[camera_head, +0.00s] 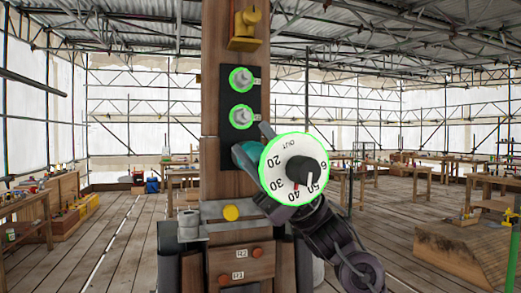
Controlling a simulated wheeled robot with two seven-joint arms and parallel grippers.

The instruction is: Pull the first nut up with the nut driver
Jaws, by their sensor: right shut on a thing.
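A wooden post (218,60) stands upright in the middle of the head view, with a black plate (225,83) on its face. Two silver nuts, an upper nut (241,79) and a lower nut (241,116), sit on the plate, each in a bright green ring. My right gripper (254,150), dark grey, is shut on the nut driver, just below the lower nut. My left gripper is not in view.
A yellow fitting (244,30) is on the post above the plate. A ledge with a yellow disc (231,213) and grey blocks (188,224) is below. A lower wooden panel carries labels and brown knobs (257,252). Workbenches (415,172) stand farther back; plank floor lies open between.

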